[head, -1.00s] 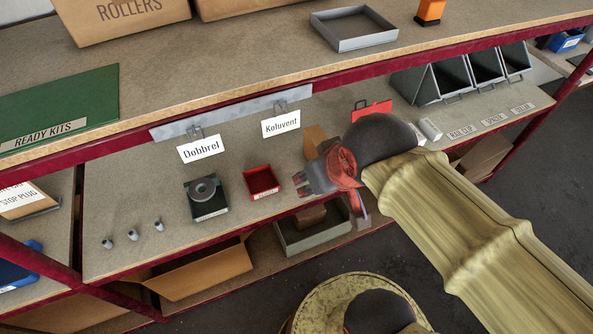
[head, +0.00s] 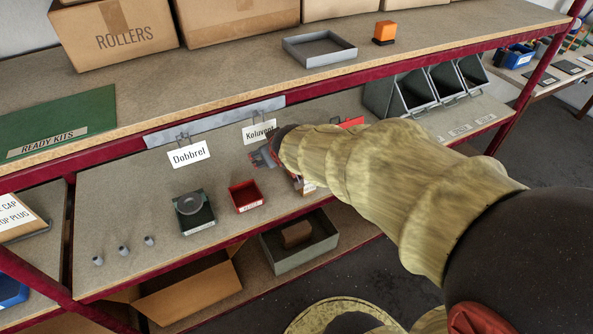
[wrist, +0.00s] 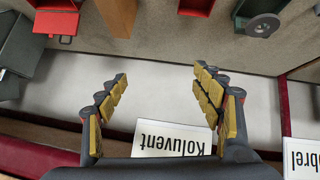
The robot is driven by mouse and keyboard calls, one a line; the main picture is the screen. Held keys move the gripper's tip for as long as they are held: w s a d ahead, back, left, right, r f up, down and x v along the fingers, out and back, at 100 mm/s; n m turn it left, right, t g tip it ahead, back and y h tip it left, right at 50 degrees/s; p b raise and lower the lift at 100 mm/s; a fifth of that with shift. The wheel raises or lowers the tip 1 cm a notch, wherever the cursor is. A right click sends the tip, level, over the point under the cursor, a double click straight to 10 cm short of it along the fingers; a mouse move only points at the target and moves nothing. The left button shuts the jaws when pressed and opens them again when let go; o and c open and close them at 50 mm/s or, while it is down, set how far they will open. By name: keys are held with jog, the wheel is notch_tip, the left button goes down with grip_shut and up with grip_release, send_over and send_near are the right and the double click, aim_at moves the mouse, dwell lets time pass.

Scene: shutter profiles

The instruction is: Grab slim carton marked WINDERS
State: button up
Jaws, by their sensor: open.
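No marking that reads WINDERS is legible in these views. A slim upright orange-brown carton (wrist: 118,15) shows at the top of the wrist view, cut off by the edge, with no readable text on it. In the head view my arm covers the area where it stands. My gripper (head: 264,154) is in front of the Koluvent sign (head: 259,132) on the middle shelf. In the wrist view my gripper (wrist: 161,76) has its fingers wide apart with nothing between them. The carton is beyond the fingertips, apart from them.
A red tray (head: 246,195) and a dark green holder with a grey ring (head: 193,210) stand on the middle shelf, with several small grey pieces to their left. The upper shelf edge (head: 330,94) overhangs. Grey bins (head: 415,90) stand at right.

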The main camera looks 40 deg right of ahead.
jog(key=w+d+f+t, duration=0.1)
jog(key=w+d+f, duration=0.2)
jog(key=d+f, duration=0.15)
jog(key=w+d+f+t, duration=0.1)
jog(key=w+d+f, duration=0.25)
jog(key=d, duration=0.25)
jog(key=s+d+f+t, duration=0.1)
jog(key=d+f, duration=0.1)
jog(key=f, duration=0.2)
jog(key=d+f+t, duration=0.1)
jog(key=d+f, duration=0.2)
jog(key=f, duration=0.1)
jog(key=s+d+f+m+t, duration=0.1)
jog(key=d+f, duration=0.1)
jog(key=f, duration=0.1)
jog(key=shift+s+d+f, duration=0.3)
jog(key=shift+f, duration=0.1)
jog(key=shift+s+f, duration=0.2)
jog(key=shift+f, duration=0.05)
jog(key=shift+x, duration=1.05)
jog(key=b+x, duration=0.1)
jog(key=x, duration=0.4)
jog(key=shift+w, duration=0.45)
jog(key=shift+r, duration=0.1)
jog(key=shift+c, duration=1.1)
jog(key=c, duration=1.5)
